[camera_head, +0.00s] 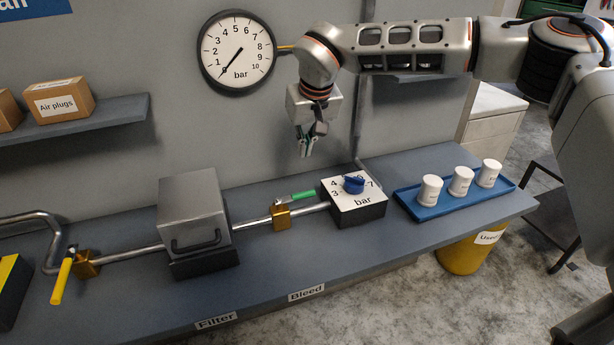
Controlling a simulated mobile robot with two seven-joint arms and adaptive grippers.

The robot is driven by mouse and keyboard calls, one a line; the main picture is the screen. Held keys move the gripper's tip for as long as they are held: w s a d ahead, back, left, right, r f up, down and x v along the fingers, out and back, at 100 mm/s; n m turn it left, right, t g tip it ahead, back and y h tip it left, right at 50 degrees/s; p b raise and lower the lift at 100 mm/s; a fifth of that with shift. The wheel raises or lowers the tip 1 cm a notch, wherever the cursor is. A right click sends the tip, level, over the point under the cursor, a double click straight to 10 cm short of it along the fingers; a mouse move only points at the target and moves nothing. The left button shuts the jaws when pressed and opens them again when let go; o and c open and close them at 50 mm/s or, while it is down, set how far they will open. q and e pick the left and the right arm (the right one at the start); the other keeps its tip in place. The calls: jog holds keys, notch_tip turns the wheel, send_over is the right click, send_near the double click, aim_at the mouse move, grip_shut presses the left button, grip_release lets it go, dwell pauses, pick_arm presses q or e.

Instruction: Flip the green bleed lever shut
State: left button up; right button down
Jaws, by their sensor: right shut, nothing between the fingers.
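The green bleed lever (296,197) is on a brass valve (281,217) in the pipe between the grey filter box and the white-topped regulator. The lever points right, roughly along the pipe and tilted slightly up in the picture. My right gripper (306,152) hangs above and a little to the right of the lever, apart from it. Its fingers point down and are shut with nothing between them. My left gripper is not in view.
A grey filter box (195,215) stands left of the valve. A regulator (355,203) with a blue knob (354,184) stands right. A blue tray (408,202) holds three white canisters. A yellow lever (62,280) is at far left. The wall gauge (237,53) points near 0.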

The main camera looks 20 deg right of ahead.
aim_at(296, 197)
dwell(0.3)
notch_tip(296, 197, down, 10)
jog(key=p, duration=0.1)
jog(key=shift+s, duration=0.25)
dwell(0.6)
